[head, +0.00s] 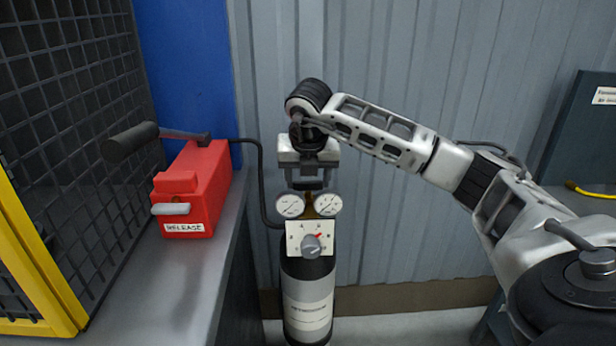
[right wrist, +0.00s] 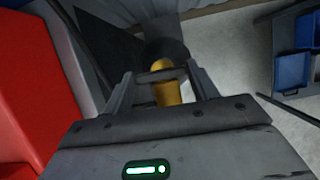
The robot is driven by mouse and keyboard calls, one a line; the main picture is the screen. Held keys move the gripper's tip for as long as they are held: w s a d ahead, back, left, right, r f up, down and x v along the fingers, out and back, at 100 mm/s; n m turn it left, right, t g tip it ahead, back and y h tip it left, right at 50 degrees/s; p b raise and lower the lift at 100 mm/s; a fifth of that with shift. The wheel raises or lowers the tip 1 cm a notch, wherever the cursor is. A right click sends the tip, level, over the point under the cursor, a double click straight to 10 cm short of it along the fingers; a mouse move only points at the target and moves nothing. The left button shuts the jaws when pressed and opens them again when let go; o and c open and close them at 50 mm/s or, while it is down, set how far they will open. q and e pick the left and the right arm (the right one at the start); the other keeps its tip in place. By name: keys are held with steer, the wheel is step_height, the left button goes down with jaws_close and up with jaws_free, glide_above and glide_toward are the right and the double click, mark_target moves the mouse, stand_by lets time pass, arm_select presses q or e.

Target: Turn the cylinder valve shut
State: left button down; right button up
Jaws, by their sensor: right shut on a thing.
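The gas cylinder (head: 307,300) stands upright on the floor in the middle of the head view, dark with a pale label band. Two round gauges, left (head: 290,205) and right (head: 328,204), sit at its top beside brass fittings. Below them is a white dial plate (head: 296,243) with a grey knob (head: 311,246) and a red mark. My right gripper (head: 307,184) reaches down from above, its fingers closed on the dark cylinder valve at the top. In the right wrist view a dark bar (right wrist: 156,76) spans the fingertips, over the brass body (right wrist: 168,94). My left gripper is out of view.
A red box (head: 196,185) labelled RELEASE, with a dark-gripped lever (head: 131,141), stands on a grey bench (head: 170,290) left of the cylinder. A black mesh cage (head: 60,150) with a yellow frame is at far left. A corrugated wall (head: 420,60) stands close behind.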

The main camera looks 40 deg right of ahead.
steer(key=o, duration=1)
steer(key=shift+r, duration=0.1)
arm_select(q)
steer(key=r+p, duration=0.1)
steer(key=p, duration=0.1)
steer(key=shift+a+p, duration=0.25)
steer(key=shift+p, duration=0.05)
arm_select(e)
steer(key=v, duration=1.5)
steer(key=shift+a+r, duration=0.2)
steer(key=shift+r, duration=0.15)
steer(key=shift+s, duration=0.15)
